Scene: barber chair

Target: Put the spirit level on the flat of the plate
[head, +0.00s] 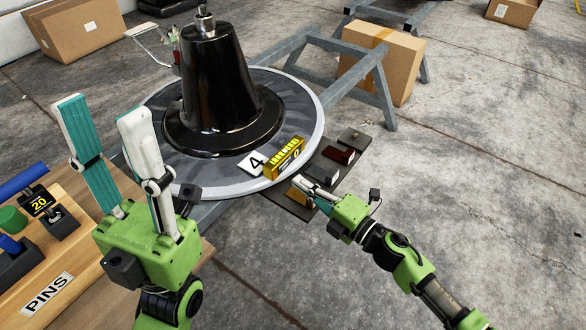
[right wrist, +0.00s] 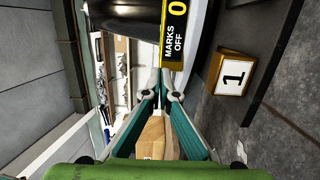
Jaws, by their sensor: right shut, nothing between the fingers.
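The plate (head: 312,100) is a round grey disc with a pale rim, with a black cone-shaped column (head: 213,80) standing on it. A yellow block (head: 285,158) with a black face lies near the plate's front right edge, beside a white "4" card (head: 252,163). The right wrist view shows this block (right wrist: 174,30) with "0 MARKS OFF". I cannot tell for sure which thing is the spirit level. My right gripper (head: 301,182) is shut and empty just off the plate's front right rim; it also shows in the right wrist view (right wrist: 161,85). My left gripper (head: 103,110) is open and empty, raised at left.
A dark board right of the plate holds a dark red block (head: 338,154) and a block marked "1" (right wrist: 233,74). A wooden bench (head: 90,278) with a "PINS" label stands at lower left. A grey trestle (head: 378,95) and cardboard box (head: 392,50) stand behind.

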